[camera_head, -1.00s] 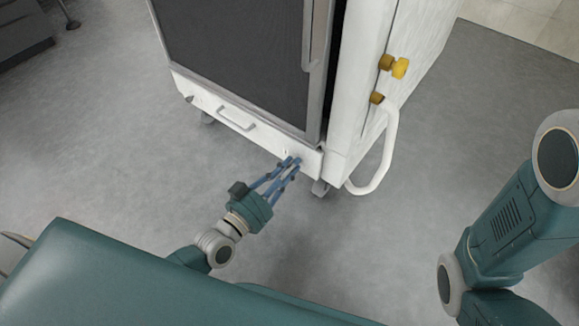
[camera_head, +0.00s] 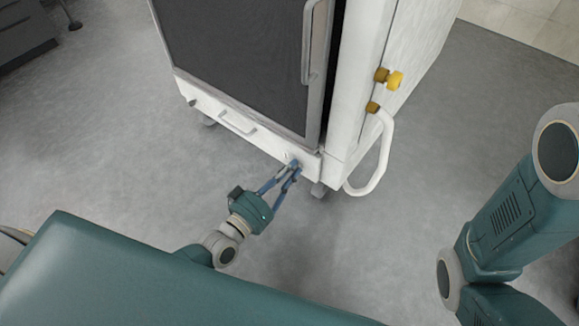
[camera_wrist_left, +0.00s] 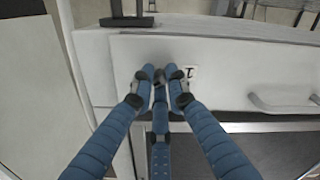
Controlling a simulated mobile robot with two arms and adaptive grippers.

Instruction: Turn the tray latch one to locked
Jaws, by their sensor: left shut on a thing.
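The white tray front (camera_head: 262,148) runs along the bottom of the washer. My left gripper (camera_head: 294,165) reaches its right end, with its fingers shut on tray latch one. The latch is almost wholly hidden between the fingertips, so I cannot tell which way it is turned. In the left wrist view, the fingertips of my left gripper (camera_wrist_left: 160,80) meet against the tray front (camera_wrist_left: 225,65), beside a small label "1" (camera_wrist_left: 190,72). My right gripper is not in view.
The tray's handle (camera_head: 238,122) is left of my gripper, with a small dark knob (camera_head: 192,102) at the far left end. The washer's dark door (camera_head: 240,60) is above. A white curved rail (camera_head: 378,165) stands at right. The grey floor around is clear.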

